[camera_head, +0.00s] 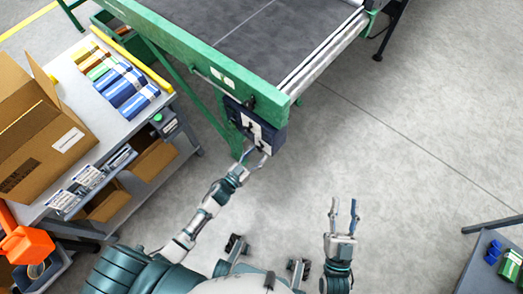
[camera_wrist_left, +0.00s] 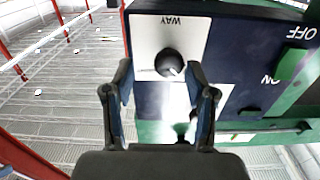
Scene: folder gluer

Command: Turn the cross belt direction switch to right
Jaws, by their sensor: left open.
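The direction switch is a round black knob (camera_wrist_left: 168,62) with a light mark pointing to the lower right. It sits on a white plate (camera_wrist_left: 146,32) marked "WAY". The plate is on a dark blue control box (camera_head: 238,112) under the green belt frame. My left gripper (camera_head: 256,154) is at the box; in the left wrist view its open fingers (camera_wrist_left: 158,76) stand either side of the knob's lower part. I cannot tell whether they touch it. My right gripper (camera_head: 343,206) is open and empty over the floor, well away from the box. The knob is too small to make out in the head view.
A green switch (camera_wrist_left: 291,62) marked ON and OFF is on the same box. The conveyor belt (camera_head: 250,35) is above it. A grey cart (camera_head: 166,100) with packs and a cardboard box (camera_head: 45,135) stands left. The floor at right is largely clear.

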